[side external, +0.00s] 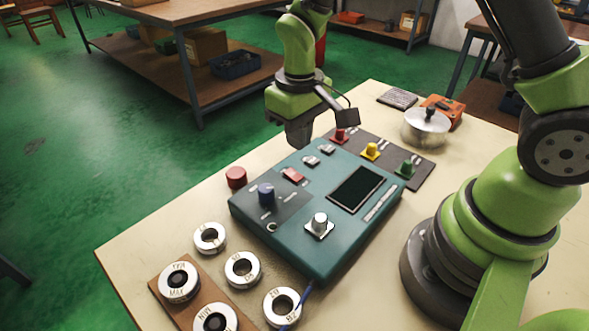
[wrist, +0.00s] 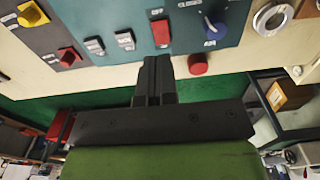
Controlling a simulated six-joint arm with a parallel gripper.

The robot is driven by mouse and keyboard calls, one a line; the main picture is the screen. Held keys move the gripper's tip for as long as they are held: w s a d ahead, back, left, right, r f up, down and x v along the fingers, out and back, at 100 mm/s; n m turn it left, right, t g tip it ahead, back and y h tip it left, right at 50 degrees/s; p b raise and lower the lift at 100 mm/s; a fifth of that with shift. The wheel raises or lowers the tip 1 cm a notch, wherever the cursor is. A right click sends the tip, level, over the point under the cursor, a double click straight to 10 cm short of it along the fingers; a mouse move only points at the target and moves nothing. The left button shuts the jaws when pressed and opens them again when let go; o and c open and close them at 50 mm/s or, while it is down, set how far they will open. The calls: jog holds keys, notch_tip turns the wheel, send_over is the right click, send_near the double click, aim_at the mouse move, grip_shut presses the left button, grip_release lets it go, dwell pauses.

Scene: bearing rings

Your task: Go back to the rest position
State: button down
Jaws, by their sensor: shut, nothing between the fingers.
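My gripper (side external: 299,130) is shut and empty. In the side external view it hangs at the far edge of the teal control panel (side external: 333,253), near the small switches. In the wrist view the shut fingers (wrist: 154,75) point toward the panel's edge, just left of the red round cap (wrist: 198,64). The same red cap (side external: 236,177) stands on the table, left of the panel. I cannot tell exactly how high the fingertips are above the table.
Several metal bearing rings (side external: 242,269) lie at the front left, some on a brown board (side external: 161,294). Red, yellow and green knobs (side external: 370,151) stand on a dark strip behind the panel. A lidded metal pot (side external: 426,127) is at the back right. The table's left side (side external: 165,236) is bare.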

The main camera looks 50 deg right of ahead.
jog(key=s+r+m+t+y, duration=0.2)
jog(key=s+r+m+t, duration=0.2)
jog(key=s+r, duration=1.2)
notch_tip(320, 180, up, 3)
jog(key=t, duration=0.3)
jog(key=shift+d+r, duration=0.15)
jog(key=shift+d, duration=0.25)
